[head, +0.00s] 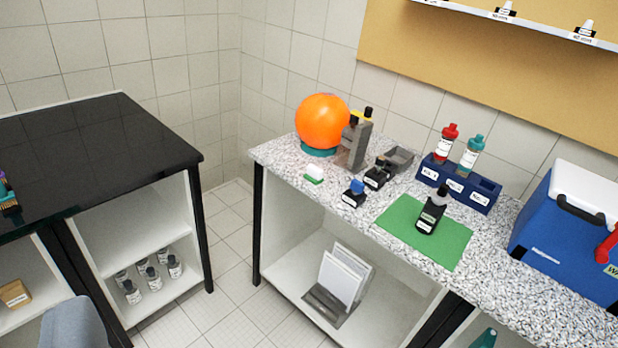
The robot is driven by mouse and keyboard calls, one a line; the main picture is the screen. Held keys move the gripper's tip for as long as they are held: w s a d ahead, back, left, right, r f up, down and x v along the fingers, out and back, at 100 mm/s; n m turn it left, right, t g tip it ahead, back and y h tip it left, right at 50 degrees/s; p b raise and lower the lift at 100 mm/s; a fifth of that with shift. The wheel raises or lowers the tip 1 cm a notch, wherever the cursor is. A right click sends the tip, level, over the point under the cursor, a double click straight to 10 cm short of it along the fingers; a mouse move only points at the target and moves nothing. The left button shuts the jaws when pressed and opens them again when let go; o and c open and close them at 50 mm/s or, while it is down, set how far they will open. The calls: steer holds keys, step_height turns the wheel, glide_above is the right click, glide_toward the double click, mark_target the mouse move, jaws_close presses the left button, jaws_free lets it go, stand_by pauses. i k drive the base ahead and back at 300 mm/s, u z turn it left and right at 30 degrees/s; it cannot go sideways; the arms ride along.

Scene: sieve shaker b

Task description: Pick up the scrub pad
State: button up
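The scrub pad (314,174) appears to be the small white block with a green underside. It lies flat on the speckled grey countertop (285,163), close to its front left edge. It sits in front of the orange ball and apart from the things around it. My gripper is not in view, so I cannot see its fingers or whether they hold anything.
Near the pad stand an orange ball (322,121) on a teal ring, a grey holder (355,147) and small black items, one with a blue top (354,193). A green mat (399,232) bears a dark bottle (431,211). A blue cooler (560,235) stands at right.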

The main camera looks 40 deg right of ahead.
mark_target(314, 175)
steer(key=u, duration=0.15)
steer(key=i, duration=1.1)
steer(key=z, duration=0.35)
steer(key=i, duration=1.15)
steer(key=z, duration=0.95)
steer(key=i, duration=0.3)
steer(key=z, duration=0.2)
